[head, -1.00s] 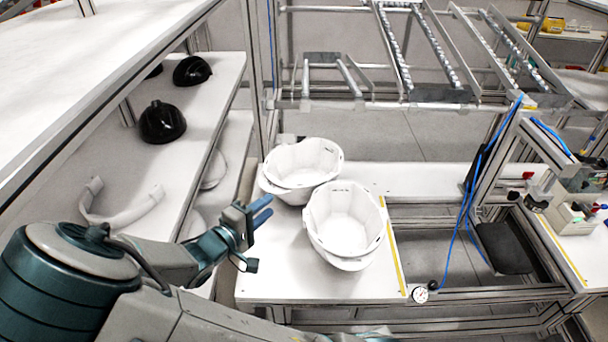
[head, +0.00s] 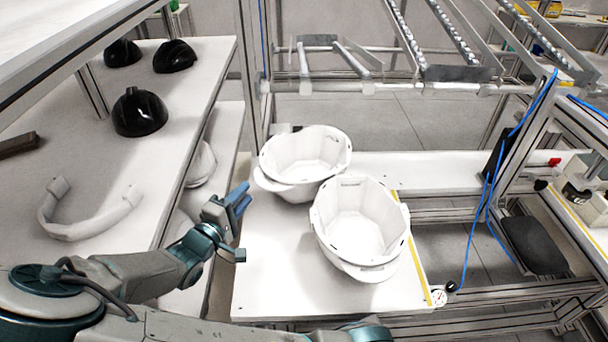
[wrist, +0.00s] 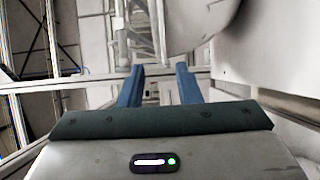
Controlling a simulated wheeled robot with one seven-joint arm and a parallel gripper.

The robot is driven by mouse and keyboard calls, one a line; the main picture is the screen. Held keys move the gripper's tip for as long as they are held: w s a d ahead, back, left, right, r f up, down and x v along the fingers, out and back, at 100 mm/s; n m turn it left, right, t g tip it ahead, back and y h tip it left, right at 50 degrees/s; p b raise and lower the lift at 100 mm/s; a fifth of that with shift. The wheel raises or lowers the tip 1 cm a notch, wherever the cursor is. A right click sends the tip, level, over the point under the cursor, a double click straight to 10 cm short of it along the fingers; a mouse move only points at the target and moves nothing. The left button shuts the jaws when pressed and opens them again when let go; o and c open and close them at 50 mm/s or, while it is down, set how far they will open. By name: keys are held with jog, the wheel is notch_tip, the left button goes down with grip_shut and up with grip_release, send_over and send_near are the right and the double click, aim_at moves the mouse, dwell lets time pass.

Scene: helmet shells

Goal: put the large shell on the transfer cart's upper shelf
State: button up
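Two white helmet shells sit open side up on a white worktop (head: 270,285): a nearer one (head: 362,228) and one farther back to the left (head: 304,155). The nearer one looks larger, but it is also closer, so I cannot be sure which is the large shell. My gripper (head: 241,198) is left of the nearer shell, apart from both, with blue fingers spread and empty. In the wrist view, the fingers (wrist: 159,82) show a gap between them, and a pale rounded surface (wrist: 195,22) lies beyond. I cannot tell which structure is the transfer cart.
A shelf on the left holds black shells (head: 139,112) and a white curved band (head: 92,218). A metal roller rack (head: 400,60) stands behind the worktop. A framed bench (head: 590,245) with blue cables is at right.

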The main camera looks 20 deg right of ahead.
aim_at(258, 184)
jog(key=x, duration=0.2)
jog(key=p+x, duration=0.1)
jog(key=x, duration=0.3)
jog(key=shift+s+d+f, duration=0.15)
jog(key=shift+s+f, duration=0.05)
jog(key=shift+f, duration=0.05)
jog(key=shift+c, duration=0.3)
grip_shut()
dwell(0.9)
